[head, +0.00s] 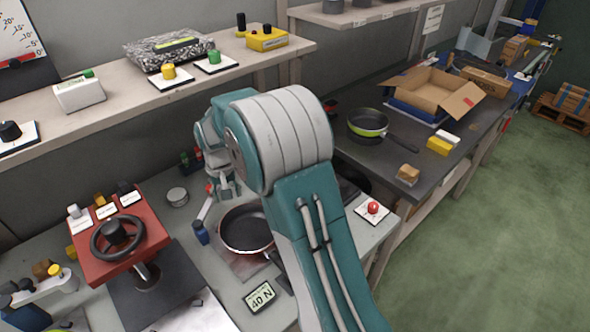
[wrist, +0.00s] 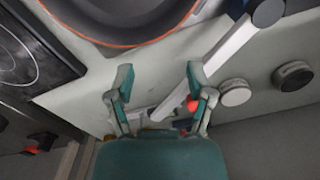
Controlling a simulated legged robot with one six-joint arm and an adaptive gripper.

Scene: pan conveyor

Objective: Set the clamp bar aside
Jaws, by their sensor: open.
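The clamp bar (head: 206,207) is a light, flat bar with a red tip, beside the pan on the bench in the head view. In the wrist view the clamp bar (wrist: 232,47) runs diagonally from a dark round pivot at upper right down toward my right finger. Its red knob shows next to that finger. My gripper (head: 224,191) is open above the bench, behind the pan. In the wrist view my gripper (wrist: 158,75) has its fingers apart with nothing visibly held. The frames do not show whether a finger touches the bar. My arm covers part of the bench.
A dark pan (head: 246,229) with a reddish rim sits close by; it also shows in the wrist view (wrist: 125,38). A red handwheel stand (head: 86,259) is further left. A round tin (head: 177,196) stands behind.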

